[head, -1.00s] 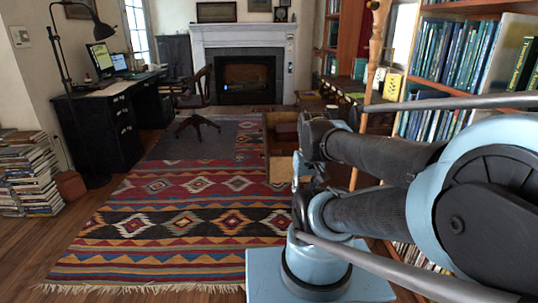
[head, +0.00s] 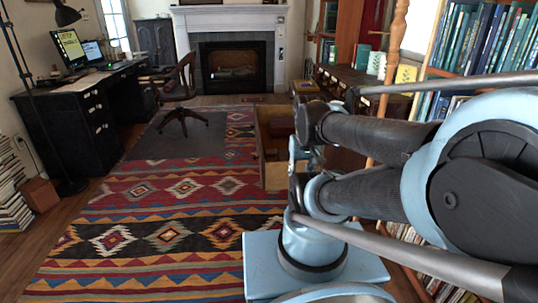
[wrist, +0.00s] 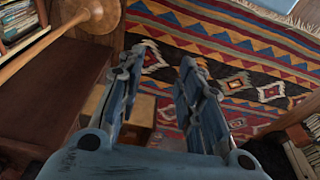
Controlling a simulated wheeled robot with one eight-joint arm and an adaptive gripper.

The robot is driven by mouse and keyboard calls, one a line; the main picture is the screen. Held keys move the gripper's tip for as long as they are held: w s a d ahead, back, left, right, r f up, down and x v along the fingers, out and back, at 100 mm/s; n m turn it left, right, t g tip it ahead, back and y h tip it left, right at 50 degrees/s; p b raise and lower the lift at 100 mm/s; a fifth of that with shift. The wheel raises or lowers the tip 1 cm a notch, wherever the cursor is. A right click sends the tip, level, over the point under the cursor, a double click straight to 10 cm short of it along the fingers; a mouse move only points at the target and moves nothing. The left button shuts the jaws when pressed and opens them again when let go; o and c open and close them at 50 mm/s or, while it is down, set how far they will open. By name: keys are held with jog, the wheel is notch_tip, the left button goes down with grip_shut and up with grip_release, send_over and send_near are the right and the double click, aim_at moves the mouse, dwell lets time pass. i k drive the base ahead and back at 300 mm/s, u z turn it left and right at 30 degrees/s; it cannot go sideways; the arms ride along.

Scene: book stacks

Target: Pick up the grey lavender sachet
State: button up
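I cannot make out a grey lavender sachet in either view. My gripper (wrist: 163,65) is in the wrist view, its two blue-grey fingers spread apart with nothing between them. Behind the fingers is the patterned rug, with part of a wooden box lower down. In the head view my folded arm fills the right side and hides part of the shelves and floor there.
An open wooden box (head: 274,170) stands on the rug (head: 150,215) left of my arm. A black desk (head: 80,130) and chair (head: 182,95) are at left, a fireplace (head: 233,66) at the back, bookshelves (head: 470,45) at right. The middle rug is clear.

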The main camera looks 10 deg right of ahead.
aim_at(271, 152)
jog(key=z, duration=0.05)
jog(key=k, duration=1.3)
jog(key=u, duration=0.45)
jog(key=i, duration=0.9)
jog(key=u, duration=0.45)
jog(key=i, duration=1.8)
jog(key=z, duration=0.4)
